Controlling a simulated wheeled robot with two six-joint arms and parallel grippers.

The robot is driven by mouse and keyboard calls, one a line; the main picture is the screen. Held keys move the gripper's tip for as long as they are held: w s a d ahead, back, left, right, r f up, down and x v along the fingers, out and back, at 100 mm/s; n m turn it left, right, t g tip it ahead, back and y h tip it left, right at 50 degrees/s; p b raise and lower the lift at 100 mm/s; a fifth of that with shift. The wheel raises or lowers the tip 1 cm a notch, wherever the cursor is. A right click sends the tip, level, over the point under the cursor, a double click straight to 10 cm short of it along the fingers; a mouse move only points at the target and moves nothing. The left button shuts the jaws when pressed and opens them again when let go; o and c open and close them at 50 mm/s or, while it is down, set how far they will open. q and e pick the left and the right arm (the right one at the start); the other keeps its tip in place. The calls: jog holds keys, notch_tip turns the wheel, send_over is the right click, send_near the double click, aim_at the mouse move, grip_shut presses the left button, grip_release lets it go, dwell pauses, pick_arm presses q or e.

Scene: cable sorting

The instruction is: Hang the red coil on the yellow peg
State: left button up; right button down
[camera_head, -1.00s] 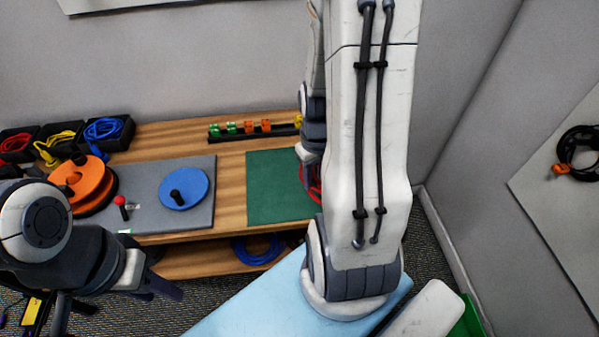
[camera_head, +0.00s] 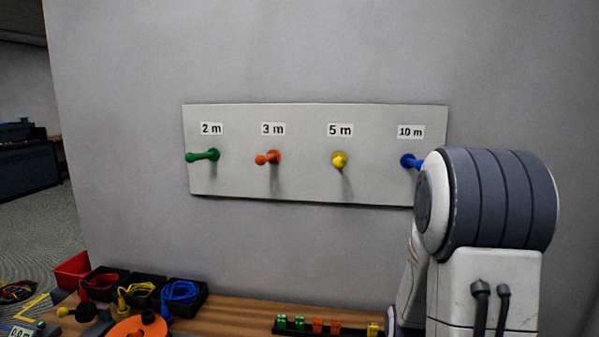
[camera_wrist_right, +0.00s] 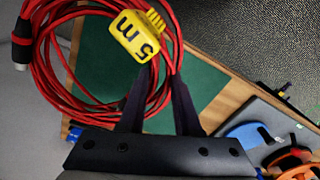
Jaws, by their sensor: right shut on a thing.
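The yellow peg (camera_head: 339,160) sticks out of the pale wall board (camera_head: 300,186) in the head view, under the "5 m" label. In the right wrist view my right gripper (camera_wrist_right: 164,80) is shut on the red coil (camera_wrist_right: 46,62), which has a yellow "5 m" tag (camera_wrist_right: 133,37). The coil is at the fingertips, with a green mat (camera_wrist_right: 97,52) behind it. The coil and right gripper do not show in the head view, where only my right arm stands at the right. My left gripper is not in view.
The board also carries a green peg (camera_head: 203,155), an orange peg (camera_head: 267,158) and a blue peg (camera_head: 411,161). Below is a wooden bench (camera_head: 240,311) with black bins of cables and a connector strip (camera_head: 325,328). The wall between board and bench is bare.

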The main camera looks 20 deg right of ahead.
jog(key=shift+w, duration=0.1)
jog(key=shift+n, duration=0.9)
jog(key=w+a+f, duration=0.2)
jog(key=w+a, duration=0.2)
jog(key=w+a+f, duration=0.3)
jog(key=w+a, duration=0.1)
jog(key=a, duration=0.1)
jog(key=w+a+f, duration=0.3)
jog(key=w+a, duration=0.1)
jog(key=a, duration=0.1)
jog(key=shift+f, duration=0.25)
jog(key=shift+s+d+r, duration=0.15)
jog(key=shift+d+r, duration=0.05)
jog(key=shift+d, duration=0.1)
jog(key=shift+m, duration=0.9)
jog(key=s+d+r, duration=0.2)
jog(key=s+d, duration=0.2)
jog(key=s+d+r, duration=0.3)
jog(key=s+d, duration=0.1)
jog(key=d, duration=0.1)
jog(key=s+d+r, duration=0.3)
jog(key=s+d, duration=0.1)
jog(key=shift+d, duration=0.2)
